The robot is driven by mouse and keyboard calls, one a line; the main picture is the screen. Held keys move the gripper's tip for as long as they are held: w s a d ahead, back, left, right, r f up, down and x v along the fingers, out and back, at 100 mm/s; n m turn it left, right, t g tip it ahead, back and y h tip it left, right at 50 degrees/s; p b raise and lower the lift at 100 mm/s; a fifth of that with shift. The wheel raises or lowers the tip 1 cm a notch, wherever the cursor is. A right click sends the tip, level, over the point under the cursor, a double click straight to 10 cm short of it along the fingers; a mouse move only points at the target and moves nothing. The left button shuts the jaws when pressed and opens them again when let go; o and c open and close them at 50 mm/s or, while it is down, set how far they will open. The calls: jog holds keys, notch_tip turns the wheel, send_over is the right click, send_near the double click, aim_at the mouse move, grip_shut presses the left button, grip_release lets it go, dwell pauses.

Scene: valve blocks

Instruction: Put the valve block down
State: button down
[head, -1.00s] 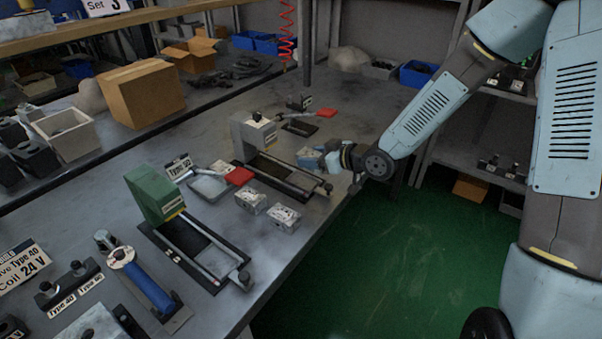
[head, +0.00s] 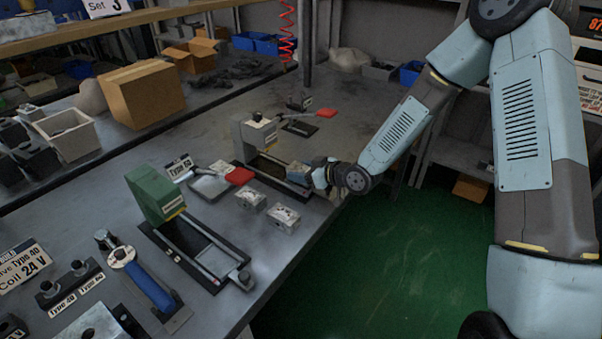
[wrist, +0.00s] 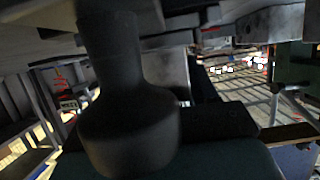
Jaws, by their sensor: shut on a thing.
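My gripper (head: 313,178) is at the bench's right edge in the head view, shut on a small grey valve block (head: 298,173). The block is at the right end of the grey-headed fixture (head: 255,136), near its rail. I cannot tell whether it touches the fixture. Two other grey valve blocks, a left one (head: 250,199) and a right one (head: 283,218), sit on the bench in front of this fixture. In the wrist view a dark rounded shape (wrist: 125,130) fills the middle, and the held block cannot be made out.
A green-headed fixture (head: 155,195) stands nearer on the workbench (head: 100,215). A blue-handled tool (head: 148,288) is at the front left. Green floor (head: 370,260) is open right of the bench.

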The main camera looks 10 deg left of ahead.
jog(key=c, duration=0.7)
grip_release()
jog(key=shift+s+d+f, duration=0.1)
jog(key=shift+d+f, duration=0.1)
jog(key=shift+f, duration=0.25)
jog(key=o, duration=0.4)
jog(key=shift+r, duration=0.1)
jog(key=shift+r, duration=0.1)
jog(key=v, duration=1.1)
jog(key=shift+d+r, duration=0.3)
jog(key=shift+d, duration=0.05)
